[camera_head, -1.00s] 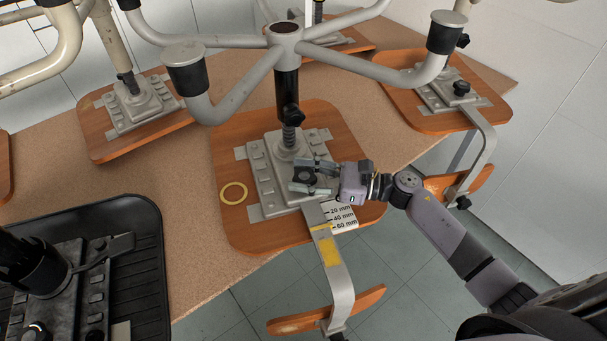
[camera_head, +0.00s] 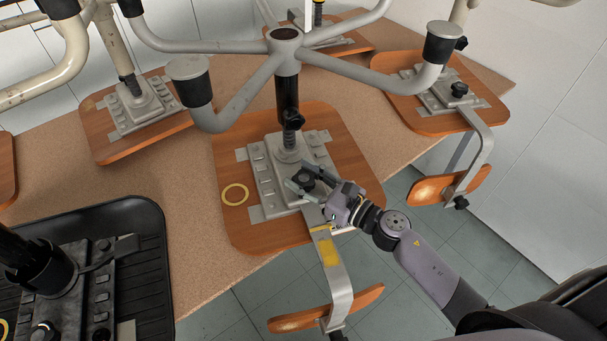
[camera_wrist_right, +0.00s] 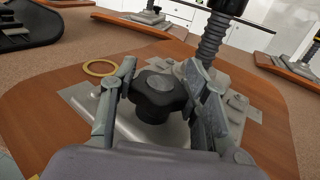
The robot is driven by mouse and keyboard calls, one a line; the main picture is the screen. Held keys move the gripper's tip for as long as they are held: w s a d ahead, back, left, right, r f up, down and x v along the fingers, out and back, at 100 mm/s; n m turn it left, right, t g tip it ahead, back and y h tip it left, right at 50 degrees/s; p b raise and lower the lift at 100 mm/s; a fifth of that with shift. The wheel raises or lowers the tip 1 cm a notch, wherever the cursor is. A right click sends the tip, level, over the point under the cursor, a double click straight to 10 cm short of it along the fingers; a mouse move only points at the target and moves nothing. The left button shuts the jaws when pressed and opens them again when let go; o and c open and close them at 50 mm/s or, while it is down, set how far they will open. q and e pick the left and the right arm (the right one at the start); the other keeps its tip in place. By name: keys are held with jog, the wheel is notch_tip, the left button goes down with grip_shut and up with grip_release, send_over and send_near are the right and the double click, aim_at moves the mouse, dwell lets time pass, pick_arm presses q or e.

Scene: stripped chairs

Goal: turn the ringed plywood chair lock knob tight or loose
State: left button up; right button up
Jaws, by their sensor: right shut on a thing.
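The plywood chair seat (camera_head: 237,165) lies upside down on the bench, with a yellow ring (camera_head: 235,194) on its left part. The ring also shows in the wrist view (camera_wrist_right: 88,66). A grey metal mechanism (camera_head: 265,178) is fixed on the seat. Its black lobed lock knob (camera_head: 304,180) sits near the front, and it fills the middle of the wrist view (camera_wrist_right: 158,94). My right gripper (camera_head: 298,175) is shut on this knob, one finger on each side. The knob's underside is hidden. My left gripper is not in view.
A bent metal bracket (camera_head: 335,285) reaches over the bench edge. Other upturned chairs (camera_head: 140,130) stand around.

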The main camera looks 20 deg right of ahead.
jog(key=shift+m+h, duration=0.3)
jog(key=shift+h, duration=0.1)
jog(key=o, duration=1.2)
jog(key=v, duration=1.2)
jog(key=shift+f, duration=0.2)
